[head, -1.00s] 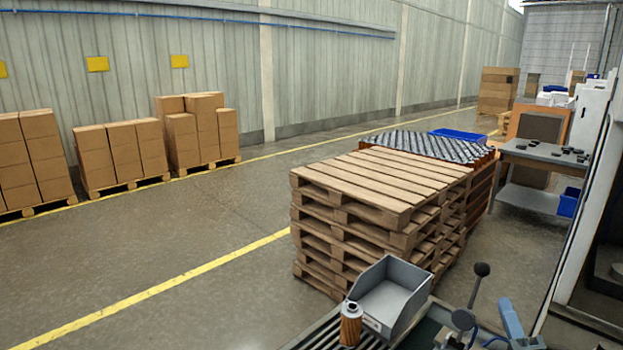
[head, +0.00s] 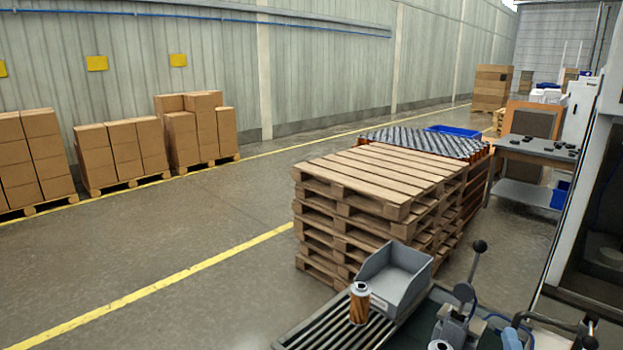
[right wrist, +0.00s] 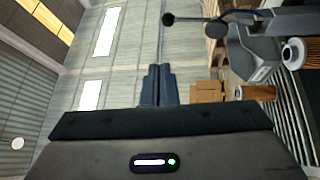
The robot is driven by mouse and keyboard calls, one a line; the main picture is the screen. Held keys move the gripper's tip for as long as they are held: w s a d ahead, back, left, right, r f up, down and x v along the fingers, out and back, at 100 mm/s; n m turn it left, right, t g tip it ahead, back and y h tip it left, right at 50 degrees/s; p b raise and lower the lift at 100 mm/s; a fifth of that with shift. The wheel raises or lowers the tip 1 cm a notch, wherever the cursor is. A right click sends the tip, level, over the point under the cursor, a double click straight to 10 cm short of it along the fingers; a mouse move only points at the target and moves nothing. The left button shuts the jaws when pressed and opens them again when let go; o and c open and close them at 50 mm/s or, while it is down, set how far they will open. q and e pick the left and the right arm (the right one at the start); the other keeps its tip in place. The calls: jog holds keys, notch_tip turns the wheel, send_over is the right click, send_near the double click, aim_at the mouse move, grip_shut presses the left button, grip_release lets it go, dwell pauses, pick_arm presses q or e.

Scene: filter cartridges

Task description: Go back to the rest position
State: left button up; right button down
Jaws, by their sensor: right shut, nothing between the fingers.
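My right gripper (head: 512,339) shows at the bottom right edge of the head view, mostly cut off by the frame. In the right wrist view its two dark blue fingers (right wrist: 158,85) are together, with nothing between them. A brown filter cartridge (head: 359,304) with a pale top stands upright on the slatted rack (head: 325,325), beside an open grey bin (head: 405,268). In the right wrist view a cartridge with a white end (right wrist: 293,54) and another brown cartridge (right wrist: 256,92) show at the right. My left gripper is not in view.
A grey fixture (head: 456,329) with a black-knobbed lever (head: 479,247) stands right of the bin. Stacked wooden pallets (head: 370,200) are behind it. A pale machine frame (head: 578,190) rises at the right. The floor on the left is open.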

jog(key=s+a+f+m+g, duration=0.1)
jog(key=s+f+m+g, duration=0.35)
jog(key=f, duration=0.35)
jog(key=s+a+f+m+g, duration=0.2)
jog(key=s+f+m+g, duration=0.25)
jog(key=f, duration=0.25)
jog(key=s+a+f+m+g+y, duration=0.3)
jog(key=s+a+f+g+y, duration=0.3)
jog(key=s+a+f, duration=0.45)
jog(key=s+d+f+g+b, duration=0.1)
jog(key=d+f+b, duration=0.15)
jog(key=f, duration=1.45)
jog(key=d+f+b, duration=0.2)
jog(key=f+b, duration=0.1)
jog(key=f, duration=1.3)
jog(key=s+f+b, duration=0.2)
jog(key=s+f, duration=0.7)
jog(key=f, duration=0.3)
jog(key=s+f+m+g+b, duration=0.1)
jog(key=s+f+b, duration=0.1)
jog(key=s+f, duration=0.8)
notch_tip(320, 180, down, 3)
jog(key=shift+d+r, duration=0.2)
jog(key=shift+d, duration=0.25)
